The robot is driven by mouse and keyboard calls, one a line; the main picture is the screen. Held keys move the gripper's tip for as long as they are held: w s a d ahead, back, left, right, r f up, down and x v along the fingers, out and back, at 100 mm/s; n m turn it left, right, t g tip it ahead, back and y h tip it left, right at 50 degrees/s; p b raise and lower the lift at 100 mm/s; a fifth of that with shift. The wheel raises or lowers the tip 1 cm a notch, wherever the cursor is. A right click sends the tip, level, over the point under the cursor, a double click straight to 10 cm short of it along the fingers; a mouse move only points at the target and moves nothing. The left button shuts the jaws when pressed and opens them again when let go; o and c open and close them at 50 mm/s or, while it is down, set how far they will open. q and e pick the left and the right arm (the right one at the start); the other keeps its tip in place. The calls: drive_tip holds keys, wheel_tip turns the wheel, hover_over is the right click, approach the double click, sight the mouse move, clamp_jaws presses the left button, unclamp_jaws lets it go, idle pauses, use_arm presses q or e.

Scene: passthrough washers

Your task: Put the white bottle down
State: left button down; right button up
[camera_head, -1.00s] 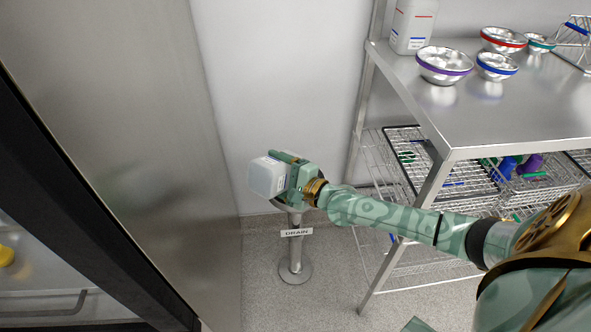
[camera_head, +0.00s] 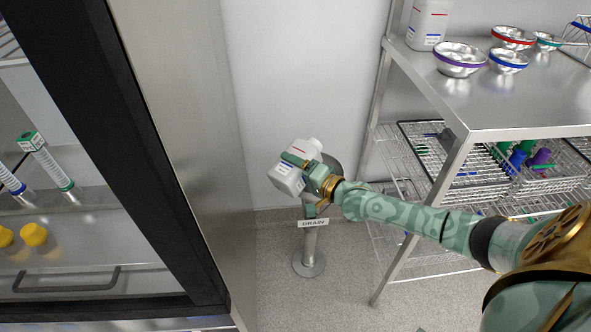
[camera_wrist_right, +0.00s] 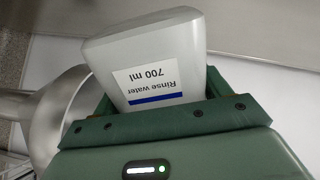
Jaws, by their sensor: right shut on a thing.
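The white bottle (camera_head: 290,172) is in my right gripper (camera_head: 302,171), in the middle of the head view. It is held in the air, tilted, with its neck at the upper right. My right gripper is shut around its body. In the right wrist view the bottle (camera_wrist_right: 150,52) shows a "Rinse water 700 ml" label with a blue band, between the green jaws. The drain stand (camera_head: 309,240) is just below and behind the bottle; its metal funnel (camera_wrist_right: 62,115) shows in the right wrist view. My left gripper is out of view.
A steel table (camera_head: 520,105) at the right bears another white bottle (camera_head: 428,25) and several bowls, including a purple-banded one (camera_head: 460,62). Wire baskets (camera_head: 480,165) are below. A dark-framed cabinet (camera_head: 120,120) stands at the left with tubes and yellow items inside.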

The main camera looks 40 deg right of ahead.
drive_tip(key=n, duration=0.1)
drive_tip(key=r+n, duration=0.1)
drive_tip(key=n, duration=0.1)
drive_tip(key=shift+d+r+h, duration=0.25)
drive_tip(key=shift+d+h, duration=0.05)
drive_tip(key=n, duration=0.1)
drive_tip(key=n+b, duration=0.1)
drive_tip(key=shift+d+n, duration=0.4)
drive_tip(key=n, duration=0.1)
drive_tip(key=d+n, duration=0.1)
drive_tip(key=w+d+n+b, duration=0.1)
drive_tip(key=shift+d+f+t+h, duration=0.15)
drive_tip(key=shift+f+t+h, duration=0.15)
drive_tip(key=shift+f, duration=0.1)
drive_tip(key=n, duration=0.1)
drive_tip(key=d+n, duration=0.1)
drive_tip(key=n, duration=0.1)
drive_tip(key=shift+w+d+r+b, duration=0.1)
drive_tip(key=shift+d+b, duration=0.15)
drive_tip(key=shift+b, duration=0.15)
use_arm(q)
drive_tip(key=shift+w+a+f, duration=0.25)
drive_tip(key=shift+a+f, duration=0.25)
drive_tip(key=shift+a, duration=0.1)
use_arm(e)
drive_tip(key=shift+r, duration=0.1)
